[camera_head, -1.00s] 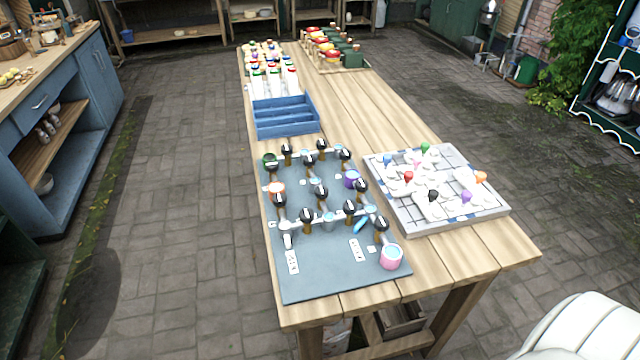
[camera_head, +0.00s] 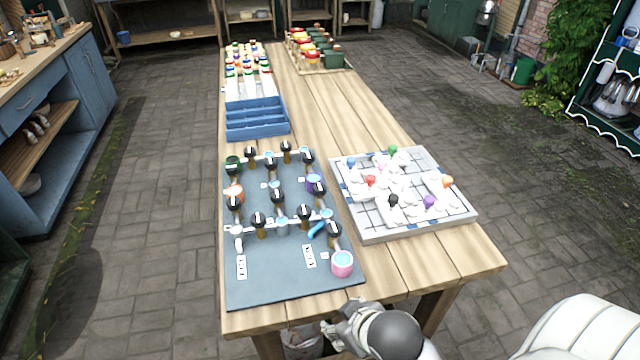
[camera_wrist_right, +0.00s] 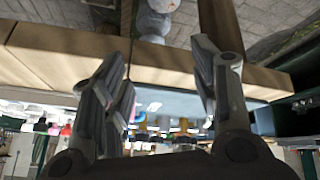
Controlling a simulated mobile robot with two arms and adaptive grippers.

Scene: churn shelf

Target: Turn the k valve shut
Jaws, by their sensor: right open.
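The grey valve board (camera_head: 290,284) lies on the near left of the wooden table. It carries several valves with black round knobs, for instance one near its middle (camera_head: 277,196) and one at its right (camera_head: 333,229). A blue lever (camera_head: 317,229) also sits there. I cannot read which valve is marked k. My right gripper (camera_head: 340,326) is low at the table's near edge, apart from the valves. In the right wrist view its fingers (camera_wrist_right: 165,88) are spread with nothing between them, and small blurred board parts show beyond. My left gripper is not in view.
A grey tiled tray (camera_head: 420,228) with white pieces and coloured knobs is to the right. A blue crate (camera_head: 257,130) stands behind the board. The front right table top (camera_head: 440,257) is clear.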

